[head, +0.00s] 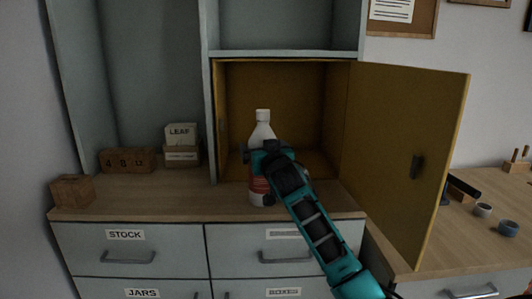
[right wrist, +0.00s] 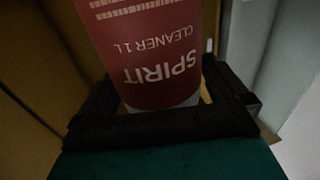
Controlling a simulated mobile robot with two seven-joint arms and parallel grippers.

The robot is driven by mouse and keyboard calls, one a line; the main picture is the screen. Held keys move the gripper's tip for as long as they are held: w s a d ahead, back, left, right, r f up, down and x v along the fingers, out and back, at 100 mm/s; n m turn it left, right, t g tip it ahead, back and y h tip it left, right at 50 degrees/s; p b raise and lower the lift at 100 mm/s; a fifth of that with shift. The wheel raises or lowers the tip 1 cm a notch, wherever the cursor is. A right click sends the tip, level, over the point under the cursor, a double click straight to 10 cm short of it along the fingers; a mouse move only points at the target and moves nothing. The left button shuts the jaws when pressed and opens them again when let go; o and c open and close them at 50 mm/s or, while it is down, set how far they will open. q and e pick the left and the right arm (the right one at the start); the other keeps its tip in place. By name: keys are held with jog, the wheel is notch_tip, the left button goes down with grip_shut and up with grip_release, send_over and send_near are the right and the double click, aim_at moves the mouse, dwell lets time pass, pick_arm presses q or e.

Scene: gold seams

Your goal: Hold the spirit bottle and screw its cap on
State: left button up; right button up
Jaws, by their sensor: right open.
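The spirit bottle (head: 263,133) stands upright at the front of the open yellow cupboard compartment. It is white with a red label and a narrow white top; I cannot tell whether that top is a separate cap. No loose cap shows. My right gripper (head: 260,153) is at the bottle's front, hiding its middle. In the right wrist view the red label reading SPIRIT CLEANER 1 L (right wrist: 155,50) lies between the open fingers of my right gripper (right wrist: 160,98), one on each side. My left gripper is not in view.
The yellow cupboard door (head: 405,150) stands open to the right, beside my right arm. A wooden number block (head: 127,161), a card box (head: 182,153) and a small wooden box (head: 72,190) stand left on the counter. Small pots (head: 482,210) stand at the right.

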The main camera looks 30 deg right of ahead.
jog(key=v, duration=1.2)
jog(key=shift+r, duration=0.1)
jog(key=s+a+f+n+g+y, duration=0.15)
jog(key=s+a+f, duration=0.3)
jog(key=f, duration=0.45)
jog(key=s+a+f+n+g+y, duration=0.1)
jog(key=s+a+f+n+y, duration=0.3)
jog(key=f, duration=0.6)
jog(key=s+a+f+g+y, duration=0.1)
jog(key=s+a+f+g, duration=0.15)
jog(key=a+f, duration=0.45)
jog(key=s+a+f+g+y, duration=0.1)
jog(key=s+a+f+y, duration=0.1)
jog(key=s+f, duration=0.7)
jog(key=shift+s+a+n, duration=0.45)
jog(key=shift+s+a, duration=0.35)
jog(key=shift+a, duration=0.05)
